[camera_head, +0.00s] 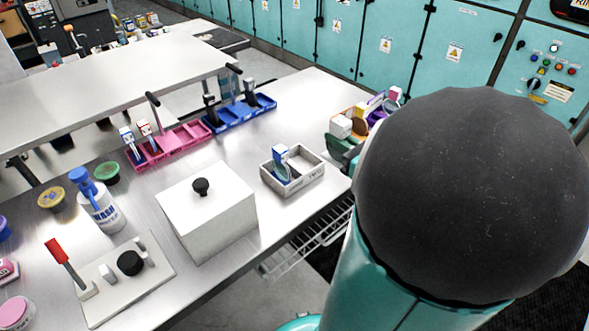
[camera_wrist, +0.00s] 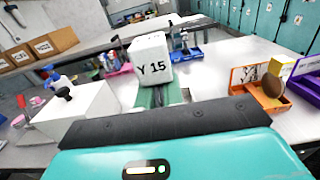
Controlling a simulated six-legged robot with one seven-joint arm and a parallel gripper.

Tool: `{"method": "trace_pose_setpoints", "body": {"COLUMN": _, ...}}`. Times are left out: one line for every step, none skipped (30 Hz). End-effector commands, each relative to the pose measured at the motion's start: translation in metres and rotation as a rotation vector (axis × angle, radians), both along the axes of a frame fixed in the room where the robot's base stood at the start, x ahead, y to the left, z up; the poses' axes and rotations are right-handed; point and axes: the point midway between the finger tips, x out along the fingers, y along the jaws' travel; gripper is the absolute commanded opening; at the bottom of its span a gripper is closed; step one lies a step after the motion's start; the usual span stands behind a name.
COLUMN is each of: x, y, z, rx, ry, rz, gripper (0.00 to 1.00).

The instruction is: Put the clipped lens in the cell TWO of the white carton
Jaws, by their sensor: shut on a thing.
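My gripper (camera_wrist: 163,98) is shut on the clipped lens, whose white block marked "Y 15" (camera_wrist: 153,58) stands up between the green fingers. The lens itself is hidden. In the head view the white block (camera_head: 340,127) and a green part of my gripper (camera_head: 343,149) show beside my arm, right of the white carton and apart from it. The white carton (camera_head: 298,185) stands near the table edge with a divider. Its left cell holds a blue piece with a white-and-blue block (camera_head: 280,153). The right cell looks empty, and faint lettering like "TWO" is on its front.
A white box with a black knob (camera_head: 206,215) stands left of the carton. Pink (camera_head: 172,147) and blue (camera_head: 240,115) racks are behind. An orange carton (camera_wrist: 247,82) with a brown disc is to the right. A tall bottle (camera_head: 97,205) stands left.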

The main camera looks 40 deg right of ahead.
Motion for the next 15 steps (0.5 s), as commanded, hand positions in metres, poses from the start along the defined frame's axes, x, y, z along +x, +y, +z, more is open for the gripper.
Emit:
{"method": "trace_pose_setpoints", "body": {"x": -0.001, "y": 0.001, "z": 0.001, "rx": -0.002, "ry": -0.002, "rz": 0.000, "gripper": 0.00}}
{"method": "trace_pose_setpoints", "body": {"x": -0.002, "y": 0.001, "z": 0.001, "rx": -0.002, "ry": -0.002, "rz": -0.001, "gripper": 0.00}}
{"method": "trace_pose_setpoints", "body": {"x": -0.002, "y": 0.001, "z": 0.001, "rx": -0.002, "ry": -0.002, "rz": -0.001, "gripper": 0.00}}
{"method": "trace_pose_setpoints", "body": {"x": -0.002, "y": 0.000, "z": 0.000, "rx": -0.001, "ry": -0.002, "rz": -0.001, "gripper": 0.00}}
{"method": "trace_pose_setpoints", "body": {"x": 0.000, "y": -0.001, "z": -0.001, "rx": -0.001, "ry": -0.002, "rz": -0.001, "gripper": 0.00}}
{"method": "trace_pose_setpoints", "body": {"x": 0.003, "y": -0.003, "z": -0.003, "rx": 0.001, "ry": -0.002, "rz": -0.001, "gripper": 0.00}}
{"method": "trace_pose_setpoints", "body": {"x": 0.007, "y": -0.004, "z": -0.005, "rx": 0.001, "ry": -0.002, "rz": -0.002, "gripper": 0.00}}
{"method": "trace_pose_setpoints", "body": {"x": 0.011, "y": -0.006, "z": -0.007, "rx": 0.001, "ry": -0.001, "rz": -0.001, "gripper": 0.00}}
{"method": "trace_pose_setpoints", "body": {"x": 0.019, "y": -0.007, "z": -0.011, "rx": 0.002, "ry": -0.002, "rz": 0.000, "gripper": 0.00}}
{"method": "trace_pose_setpoints", "body": {"x": 0.025, "y": -0.009, "z": -0.014, "rx": 0.003, "ry": -0.001, "rz": 0.001, "gripper": 0.00}}
{"method": "trace_pose_setpoints", "body": {"x": 0.032, "y": -0.010, "z": -0.017, "rx": 0.002, "ry": -0.001, "rz": 0.001, "gripper": 0.00}}
{"method": "trace_pose_setpoints", "body": {"x": 0.041, "y": -0.013, "z": -0.021, "rx": 0.003, "ry": 0.000, "rz": 0.001, "gripper": 0.00}}
{"method": "trace_pose_setpoints", "body": {"x": 0.047, "y": -0.014, "z": -0.024, "rx": 0.003, "ry": -0.001, "rz": 0.000, "gripper": 0.00}}
{"method": "trace_pose_setpoints", "body": {"x": 0.054, "y": -0.016, "z": -0.027, "rx": 0.002, "ry": -0.001, "rz": 0.001, "gripper": 0.00}}
{"method": "trace_pose_setpoints", "body": {"x": 0.063, "y": -0.017, "z": -0.031, "rx": 0.003, "ry": -0.001, "rz": 0.001, "gripper": 0.00}}
